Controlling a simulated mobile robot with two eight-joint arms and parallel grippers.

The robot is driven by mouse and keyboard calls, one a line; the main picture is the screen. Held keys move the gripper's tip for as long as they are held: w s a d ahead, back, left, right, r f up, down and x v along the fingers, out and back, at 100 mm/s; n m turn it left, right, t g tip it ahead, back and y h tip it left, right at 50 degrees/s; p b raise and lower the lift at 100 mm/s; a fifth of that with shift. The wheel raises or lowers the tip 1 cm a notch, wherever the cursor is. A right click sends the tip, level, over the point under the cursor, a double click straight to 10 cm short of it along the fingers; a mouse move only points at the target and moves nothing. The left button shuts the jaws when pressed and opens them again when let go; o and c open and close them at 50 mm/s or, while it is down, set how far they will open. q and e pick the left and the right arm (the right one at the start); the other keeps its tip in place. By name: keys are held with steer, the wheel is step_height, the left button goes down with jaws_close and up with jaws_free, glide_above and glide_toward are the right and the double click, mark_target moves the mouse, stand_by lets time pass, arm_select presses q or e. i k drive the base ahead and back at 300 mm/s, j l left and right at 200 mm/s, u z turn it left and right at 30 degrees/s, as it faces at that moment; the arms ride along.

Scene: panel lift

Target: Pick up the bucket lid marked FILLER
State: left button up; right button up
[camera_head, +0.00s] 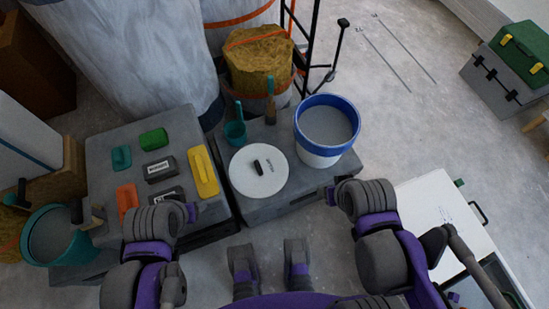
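The round white bucket lid (246,182) lies flat on the grey block in the middle, with a short black handle at its centre and small dark lettering near its right side, too small to read surely. Behind it to the right stands a white bucket with a blue rim (316,155), holding grey material.
The grey block (273,210) also bears a teal cup (235,133) and a brush (271,103). The left block carries a yellow float (203,172) and several small tools. A teal bucket (50,237) stands far left. A white panel (433,207) is at right.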

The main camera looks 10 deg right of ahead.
mark_target(259, 168)
steer(key=l+u, duration=0.2)
steer(key=u, duration=0.15)
steer(key=k+l+u, duration=0.1)
steer(key=u, duration=0.25)
steer(key=k+l+u, duration=0.1)
steer(key=l+u, duration=0.25)
